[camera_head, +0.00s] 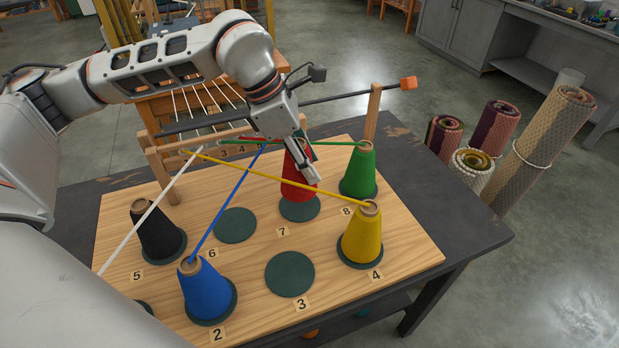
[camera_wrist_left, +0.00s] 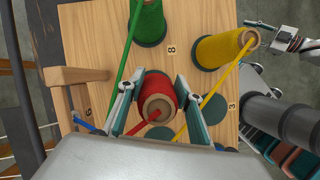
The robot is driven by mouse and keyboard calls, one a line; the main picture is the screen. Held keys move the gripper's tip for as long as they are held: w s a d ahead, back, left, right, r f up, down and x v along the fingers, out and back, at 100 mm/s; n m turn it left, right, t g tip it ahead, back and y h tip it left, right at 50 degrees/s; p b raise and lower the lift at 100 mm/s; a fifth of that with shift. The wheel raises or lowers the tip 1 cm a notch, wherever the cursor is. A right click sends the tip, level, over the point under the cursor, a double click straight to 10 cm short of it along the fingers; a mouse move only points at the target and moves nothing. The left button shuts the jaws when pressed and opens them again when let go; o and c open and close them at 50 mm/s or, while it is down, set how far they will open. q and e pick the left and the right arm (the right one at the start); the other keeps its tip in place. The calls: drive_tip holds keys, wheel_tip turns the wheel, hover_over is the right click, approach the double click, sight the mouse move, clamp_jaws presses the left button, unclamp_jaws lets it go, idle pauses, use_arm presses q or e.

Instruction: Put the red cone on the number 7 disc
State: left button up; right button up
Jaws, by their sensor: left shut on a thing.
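The red cone (camera_head: 293,188) is upright between the fingers of my left gripper (camera_head: 304,172), which is shut on it. It also shows from above in the left wrist view (camera_wrist_left: 156,88), with one finger on each side. The number 7 disc (camera_head: 300,209) is a dark green round pad behind the 7 label (camera_head: 283,231). The cone's base is over the back part of this disc; I cannot tell whether it touches. A part at the upper right of the left wrist view looks like my right gripper (camera_wrist_left: 290,42); its jaw state is unclear.
The green cone (camera_head: 359,173) and yellow cone (camera_head: 362,237) stand to the right. The black cone (camera_head: 158,233) and blue cone (camera_head: 206,290) stand to the left. Discs 6 (camera_head: 235,225) and 3 (camera_head: 290,273) are bare. Taut yarns cross above the board toward the wooden frame (camera_head: 165,170).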

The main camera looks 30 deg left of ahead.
use_arm(q)
drive_tip(key=shift+f+b, duration=0.3)
drive_tip(key=shift+f, duration=1.95)
use_arm(e)
drive_tip(key=shift+s+d+f, duration=0.1)
drive_tip(key=shift+s+f, duration=0.3)
drive_tip(key=shift+f, duration=0.2)
use_arm(q)
drive_tip(key=shift+f, duration=0.2)
drive_tip(key=o, duration=1.4)
drive_tip(key=shift+r, duration=0.1)
drive_tip(key=shift+r, duration=0.2)
drive_tip(key=p+v, duration=0.1)
drive_tip(key=v, duration=1)
drive_tip(key=shift+s, duration=0.1)
drive_tip(key=shift+s+a+r, duration=0.1)
drive_tip(key=shift+a+r, duration=0.05)
drive_tip(key=shift+r, duration=0.2)
use_arm(e)
drive_tip(key=shift+s+a+r, duration=0.25)
drive_tip(key=shift+r, duration=0.1)
